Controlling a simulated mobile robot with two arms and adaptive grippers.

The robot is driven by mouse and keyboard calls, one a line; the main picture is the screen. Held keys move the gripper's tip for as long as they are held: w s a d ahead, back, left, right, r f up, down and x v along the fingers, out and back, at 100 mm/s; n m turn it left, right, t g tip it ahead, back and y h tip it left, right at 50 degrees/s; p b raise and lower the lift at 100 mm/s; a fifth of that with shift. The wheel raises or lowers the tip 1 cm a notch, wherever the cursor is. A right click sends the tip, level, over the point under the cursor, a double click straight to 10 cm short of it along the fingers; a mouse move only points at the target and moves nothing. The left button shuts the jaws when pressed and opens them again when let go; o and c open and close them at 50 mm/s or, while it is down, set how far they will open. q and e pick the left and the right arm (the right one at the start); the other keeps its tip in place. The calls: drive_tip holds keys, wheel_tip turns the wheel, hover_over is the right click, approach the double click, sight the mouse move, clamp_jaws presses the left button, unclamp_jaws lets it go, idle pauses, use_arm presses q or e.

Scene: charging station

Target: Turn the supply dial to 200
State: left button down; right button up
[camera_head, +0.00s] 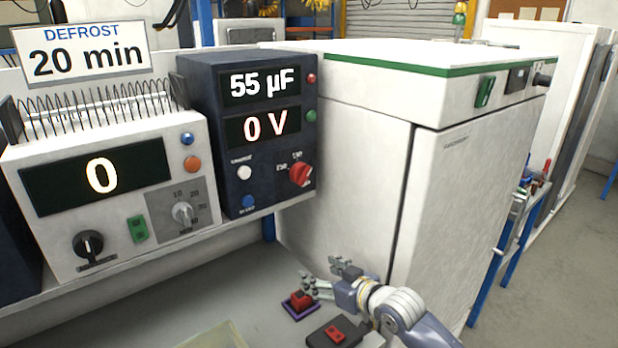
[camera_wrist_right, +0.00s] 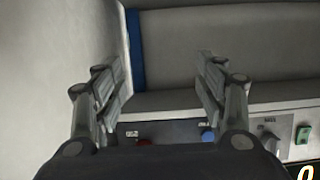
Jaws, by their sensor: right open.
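The power unit (camera_head: 45,245) at the left has a display reading 0. It carries a grey dial (camera_head: 182,214) on a plate with 10, 20 and further marks, a black knob (camera_head: 88,243) and a green rocker (camera_head: 138,229). I cannot tell which knob is the supply dial. The grey dial also shows in the right wrist view (camera_wrist_right: 268,142), upside down. The dark meter (camera_head: 205,110) reads 55 µF and 0 V and has a red knob (camera_head: 301,174). My right gripper (camera_head: 322,274) is open and empty, below and right of both units. My left gripper is out of view.
A large white cabinet (camera_head: 355,175) stands right of the meter. Below my right gripper are a red part in a purple holder (camera_head: 301,305) and a black box with a red switch (camera_head: 335,334). A sign reading DEFROST 20 min (camera_head: 85,52) stands above the coil.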

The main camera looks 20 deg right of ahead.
sight(306, 178)
drive_tip(key=w+d+r+t+y, duration=0.1)
drive_tip(key=w+d+r+t, duration=0.15)
drive_tip(key=r, duration=0.65)
drive_tip(key=w+d+r+t, duration=0.2)
drive_tip(key=w+r, duration=0.1)
drive_tip(key=r, duration=0.6)
drive_tip(key=shift+g, duration=0.25)
drive_tip(key=p+x, duration=0.2)
drive_tip(key=x, duration=0.7)
drive_tip(key=shift+w+a+r+p, duration=0.1)
drive_tip(key=shift+a+p, duration=0.1)
drive_tip(key=shift+p, duration=0.1)
drive_tip(key=shift+x, duration=0.85)
drive_tip(key=shift+c, duration=0.3)
drive_tip(key=c, duration=1)
